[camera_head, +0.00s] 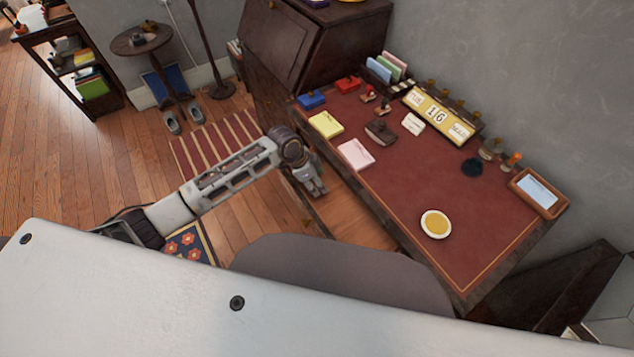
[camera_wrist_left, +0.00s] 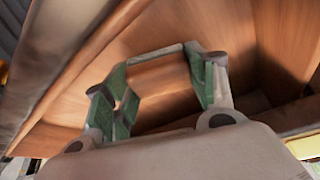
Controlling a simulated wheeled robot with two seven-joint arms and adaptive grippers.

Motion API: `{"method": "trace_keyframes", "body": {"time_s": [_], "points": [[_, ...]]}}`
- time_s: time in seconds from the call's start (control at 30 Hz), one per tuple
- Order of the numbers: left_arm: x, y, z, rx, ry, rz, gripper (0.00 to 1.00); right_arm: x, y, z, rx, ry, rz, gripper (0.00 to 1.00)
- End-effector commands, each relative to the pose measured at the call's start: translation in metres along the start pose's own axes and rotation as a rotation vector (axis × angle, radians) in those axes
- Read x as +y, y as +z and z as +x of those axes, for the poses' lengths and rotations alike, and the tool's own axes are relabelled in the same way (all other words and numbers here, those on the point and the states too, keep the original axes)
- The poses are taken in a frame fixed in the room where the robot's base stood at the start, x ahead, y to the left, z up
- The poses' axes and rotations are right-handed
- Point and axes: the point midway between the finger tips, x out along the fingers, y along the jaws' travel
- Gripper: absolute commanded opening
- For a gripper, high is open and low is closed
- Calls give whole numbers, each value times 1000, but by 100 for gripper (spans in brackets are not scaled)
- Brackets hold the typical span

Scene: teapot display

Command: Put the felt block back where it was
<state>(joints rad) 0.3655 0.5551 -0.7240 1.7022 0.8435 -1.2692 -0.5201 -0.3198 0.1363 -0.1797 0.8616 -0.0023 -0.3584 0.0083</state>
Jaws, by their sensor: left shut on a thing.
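My left gripper (camera_head: 314,188) reaches down beside the near left edge of the desk in the head view. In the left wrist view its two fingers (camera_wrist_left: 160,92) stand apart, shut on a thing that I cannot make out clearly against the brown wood. Wooden walls and a wooden surface (camera_wrist_left: 105,62) lie around and behind the fingers, like the inside of a drawer or box. I cannot identify the felt block for certain in either view. My right gripper is in neither view.
A grey rounded seat (camera_head: 340,270) stands close in front.

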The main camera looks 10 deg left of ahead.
Motion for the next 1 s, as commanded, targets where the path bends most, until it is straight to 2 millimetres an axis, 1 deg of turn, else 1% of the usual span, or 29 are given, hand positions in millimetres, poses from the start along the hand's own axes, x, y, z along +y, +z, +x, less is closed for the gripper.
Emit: {"method": "trace_keyframes", "body": {"time_s": [0.07,0.2,0.57,0.6,0.77,1.0], "points": [[0,2,6,0,1,0,34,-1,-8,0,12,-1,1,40],[0,4,9,0,0,1,34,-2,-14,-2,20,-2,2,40],[0,5,11,0,0,1,34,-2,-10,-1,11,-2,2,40],[0,5,12,0,-1,1,58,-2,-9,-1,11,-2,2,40],[0,5,11,0,-1,1,78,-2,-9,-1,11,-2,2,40],[0,5,11,-1,-1,1,78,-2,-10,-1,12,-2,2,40]]}}
